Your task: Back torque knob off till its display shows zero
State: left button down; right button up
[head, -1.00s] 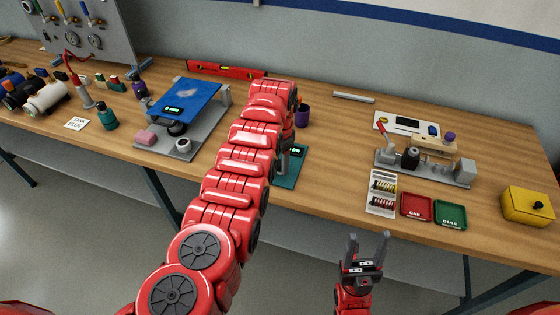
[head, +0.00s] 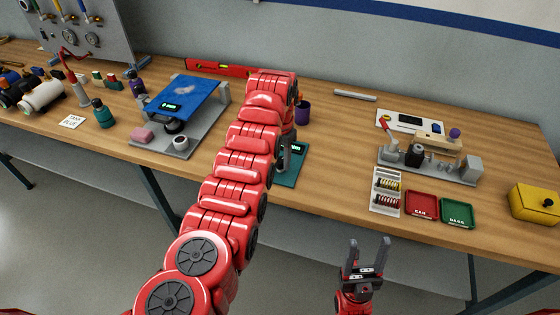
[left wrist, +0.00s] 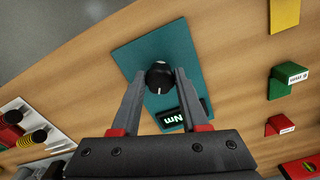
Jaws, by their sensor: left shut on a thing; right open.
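The torque knob (left wrist: 159,76) is black with a white pointer mark and sits on a teal plate (left wrist: 130,55). The plate also shows in the head view (head: 290,180), partly behind my red left arm. My left gripper (left wrist: 160,73) is shut on the knob, one finger on each side. The display (left wrist: 168,145) shows "Nm" in the left wrist view, but its digits are hidden by my gripper. In the head view the display (head: 298,147) is lit green, too small to read. My right gripper (head: 369,245) is open and empty in front of the table.
A stand with a blue plate (head: 187,98) is left of my arm. A purple cup (head: 303,112) stands behind the teal plate. A grey fixture (head: 430,165), a red tray (head: 421,204) and a green tray (head: 457,212) are at the right. Bare wood lies right of the teal plate.

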pick_arm(q)
jog(key=shift+c, duration=2.1)
grip_release()
jog(key=shift+r, duration=0.1)
jog(key=shift+r, duration=0.25)
notch_tip(320, 180, up, 8)
jog(key=shift+r+b, duration=0.1)
jog(key=shift+b, duration=0.5)
notch_tip(320, 180, up, 9)
jog(key=p, duration=0.9)
send_over(280, 160)
jog(key=shift+f, duration=0.25)
